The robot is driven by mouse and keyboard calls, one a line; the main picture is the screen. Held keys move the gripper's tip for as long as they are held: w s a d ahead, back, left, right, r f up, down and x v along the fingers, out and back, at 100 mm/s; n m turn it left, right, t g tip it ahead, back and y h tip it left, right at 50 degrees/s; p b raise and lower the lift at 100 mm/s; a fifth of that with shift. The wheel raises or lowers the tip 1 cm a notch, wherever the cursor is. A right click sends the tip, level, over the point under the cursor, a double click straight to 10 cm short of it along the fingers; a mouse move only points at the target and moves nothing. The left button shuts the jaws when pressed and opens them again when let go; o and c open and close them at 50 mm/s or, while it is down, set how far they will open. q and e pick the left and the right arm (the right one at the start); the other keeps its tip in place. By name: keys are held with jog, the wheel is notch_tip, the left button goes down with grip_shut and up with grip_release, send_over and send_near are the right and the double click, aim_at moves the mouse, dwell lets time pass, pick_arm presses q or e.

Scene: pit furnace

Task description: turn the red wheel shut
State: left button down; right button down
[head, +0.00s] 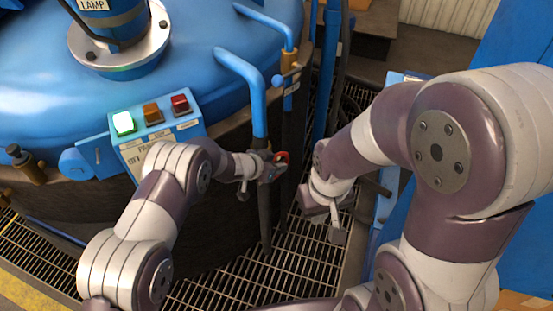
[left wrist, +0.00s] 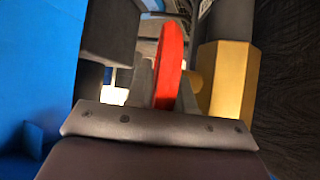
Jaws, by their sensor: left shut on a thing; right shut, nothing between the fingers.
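The red wheel (head: 282,157) shows as a small red rim beside the blue vertical pipe in the head view, mostly covered by my gripper. In the left wrist view the red wheel (left wrist: 170,62) stands edge-on between the fingers, with a brass valve body (left wrist: 229,80) just to its right. My left gripper (head: 274,167) is shut on the wheel's rim; its fingers (left wrist: 165,88) lie on both sides of it. My right gripper (head: 322,212) is shut and empty, lower and to the right of the wheel, apart from it, above the grating.
The blue furnace lid (head: 200,50) fills the upper left. A panel box (head: 160,125) with a lit green lamp and dark amber and red ones is near my left arm. Blue pipes (head: 257,100) rise beside the wheel. Metal grating (head: 240,285) covers the floor.

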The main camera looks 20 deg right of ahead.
dwell(0.3)
pick_arm(q)
jog(key=c, duration=1.1)
grip_release()
jog(key=p+v, duration=0.1)
jog(key=v, duration=1.1)
jog(key=shift+s+a+r, duration=0.15)
jog(key=shift+a+r, duration=0.05)
jog(key=shift+a, duration=0.05)
